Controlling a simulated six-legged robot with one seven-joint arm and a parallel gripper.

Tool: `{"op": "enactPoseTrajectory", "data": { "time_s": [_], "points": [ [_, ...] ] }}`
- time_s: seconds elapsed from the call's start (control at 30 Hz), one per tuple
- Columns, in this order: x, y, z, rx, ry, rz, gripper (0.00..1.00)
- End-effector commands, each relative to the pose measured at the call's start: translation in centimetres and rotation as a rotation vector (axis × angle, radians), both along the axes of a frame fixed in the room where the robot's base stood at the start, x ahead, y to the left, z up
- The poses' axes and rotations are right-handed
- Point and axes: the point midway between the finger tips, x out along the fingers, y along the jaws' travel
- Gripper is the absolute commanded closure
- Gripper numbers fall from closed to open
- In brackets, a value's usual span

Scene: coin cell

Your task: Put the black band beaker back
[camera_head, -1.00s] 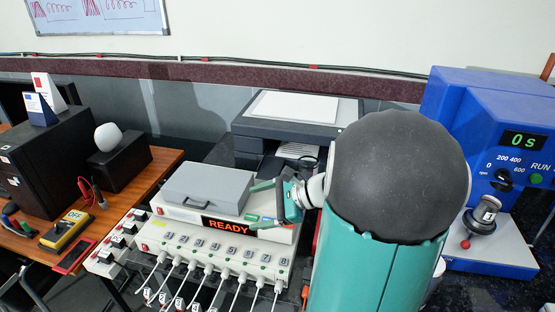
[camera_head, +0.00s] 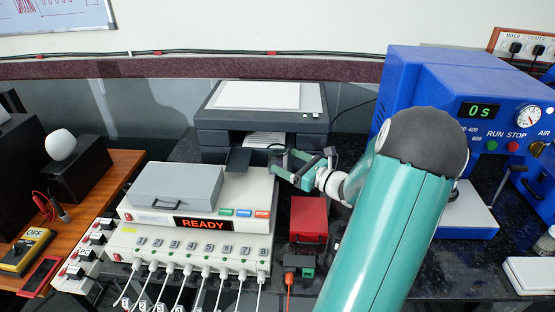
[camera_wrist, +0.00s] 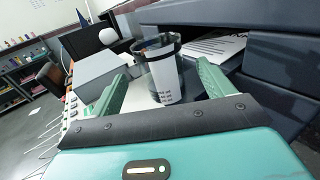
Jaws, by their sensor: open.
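The clear beaker with a black band (camera_wrist: 163,72) stands upright in the wrist view, between the two green fingers and in front of the printer. It has a white label with small print. My gripper (camera_wrist: 164,78) is open, its fingers on either side of the beaker; I cannot tell whether they touch it. In the head view my gripper (camera_head: 290,168) is at the right front of the printer, just beyond the READY unit. The beaker is mostly hidden there. Its foot seems to be on the dark printer tray (camera_head: 238,160).
The dark printer (camera_head: 215,120) stands behind. A grey case (camera_head: 178,185) lies on the white READY unit (camera_head: 150,216) at left. A blue machine (camera_head: 420,75) is at right.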

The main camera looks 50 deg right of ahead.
Motion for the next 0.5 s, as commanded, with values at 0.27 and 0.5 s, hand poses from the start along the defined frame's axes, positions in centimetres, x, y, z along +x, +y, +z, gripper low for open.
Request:
{"op": "enactPoseTrajectory", "data": {
  "time_s": [0.27,0.5],
  "points": [
    [2.6,0.3,-0.1,0.001,-0.001,0.0,0.19],
    [6.1,0.5,-0.3,0.0,0.0,-0.001,0.19]
  ]
}}
